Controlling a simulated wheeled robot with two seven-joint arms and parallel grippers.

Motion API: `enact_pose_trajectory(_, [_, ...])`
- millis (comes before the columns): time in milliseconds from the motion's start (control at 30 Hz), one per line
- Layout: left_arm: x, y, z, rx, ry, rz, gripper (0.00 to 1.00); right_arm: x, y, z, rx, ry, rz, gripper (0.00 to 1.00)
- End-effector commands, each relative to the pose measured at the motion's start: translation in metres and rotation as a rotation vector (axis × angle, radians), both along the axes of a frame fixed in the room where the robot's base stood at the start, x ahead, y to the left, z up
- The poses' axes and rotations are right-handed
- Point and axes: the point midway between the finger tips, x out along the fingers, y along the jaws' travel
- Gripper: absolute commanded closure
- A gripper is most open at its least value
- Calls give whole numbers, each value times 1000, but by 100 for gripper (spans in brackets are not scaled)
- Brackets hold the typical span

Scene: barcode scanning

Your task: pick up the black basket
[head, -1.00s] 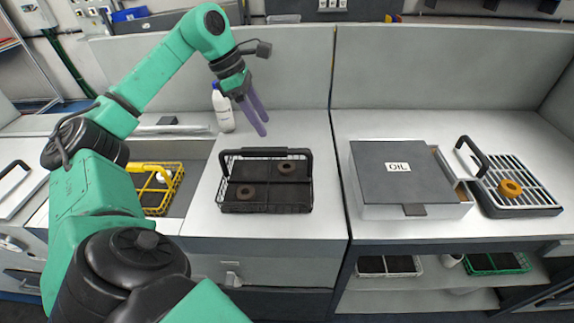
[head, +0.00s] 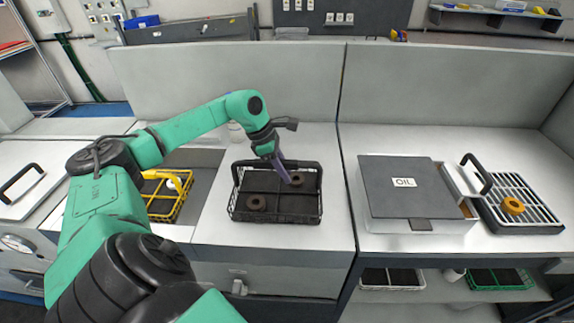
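The black basket (head: 277,215) is a wire basket with an arched black handle. My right gripper is not in view.
A yellow basket (head: 166,200) sits in a recess at the left. A grey box marked OIL (head: 405,190) and a rack (head: 530,208) with an orange ring are on the right counter. Two baskets stand on the shelf below.

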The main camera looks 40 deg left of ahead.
Motion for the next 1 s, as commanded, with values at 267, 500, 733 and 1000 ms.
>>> enact_pose_trajectory(267, [0,0,0,0,0,0,100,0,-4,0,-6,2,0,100])
enact_pose_trajectory(500, [0,0,0,1,-1,0,100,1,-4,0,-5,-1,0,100])
enact_pose_trajectory(733, [0,0,0,1,-1,0,100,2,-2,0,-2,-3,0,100])
enact_pose_trajectory(1000, [0,0,0,1,-1,0,100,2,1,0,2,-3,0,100])
